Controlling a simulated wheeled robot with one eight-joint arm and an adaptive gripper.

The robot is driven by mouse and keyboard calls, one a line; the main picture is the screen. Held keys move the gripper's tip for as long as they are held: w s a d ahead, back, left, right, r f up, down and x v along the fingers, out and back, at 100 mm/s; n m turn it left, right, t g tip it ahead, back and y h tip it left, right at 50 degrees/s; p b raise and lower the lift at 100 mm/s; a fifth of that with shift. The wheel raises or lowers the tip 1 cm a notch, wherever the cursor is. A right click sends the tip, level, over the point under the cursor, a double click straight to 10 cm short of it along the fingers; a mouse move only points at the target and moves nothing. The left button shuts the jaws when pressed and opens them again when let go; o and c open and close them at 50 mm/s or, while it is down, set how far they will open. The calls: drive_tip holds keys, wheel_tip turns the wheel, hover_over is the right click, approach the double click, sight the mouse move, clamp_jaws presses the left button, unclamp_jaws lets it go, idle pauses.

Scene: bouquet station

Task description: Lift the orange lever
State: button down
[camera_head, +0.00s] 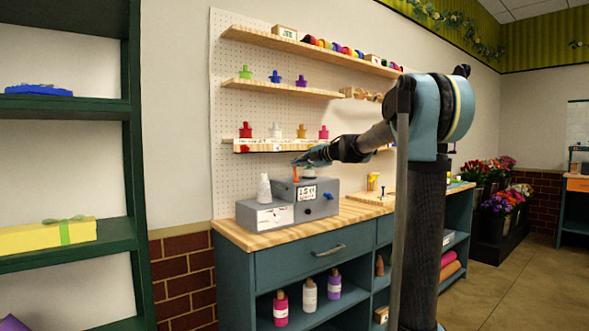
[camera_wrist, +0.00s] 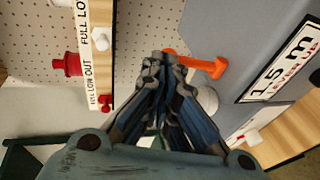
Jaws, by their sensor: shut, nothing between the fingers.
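The orange lever (camera_head: 296,174) stands at the top left of a grey box (camera_head: 322,207) on the wooden bench. In the wrist view the lever (camera_wrist: 206,65) shows as an orange bar with a wider end on the right. My gripper (camera_head: 304,161) is over the box, just above the lever in the head view. In the wrist view my gripper (camera_wrist: 162,62) has its fingers together and empty, with the tips close beside the lever's left end. I cannot tell whether they touch it. A label (camera_wrist: 287,55) on the box reads "15 m" and "LEVER UP".
A white stepped piece (camera_head: 264,187) stands on the lower grey box to the left. Behind is a pegboard with shelves; the lowest shelf (camera_head: 262,147) holds coloured pieces, including a red one (camera_wrist: 68,64). A wooden board (camera_head: 371,198) lies on the bench to the right.

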drive_tip(key=shift+w+a+r, duration=0.1)
drive_tip(key=shift+w+a, duration=0.05)
drive_tip(key=shift+w, duration=0.1)
drive_tip(key=shift+s, duration=0.1)
drive_tip(key=s+d+r, duration=0.6)
drive_tip(key=d+r, duration=0.2)
drive_tip(key=d, duration=0.1)
drive_tip(key=shift+s+d, duration=0.15)
drive_tip(key=shift+s, duration=0.15)
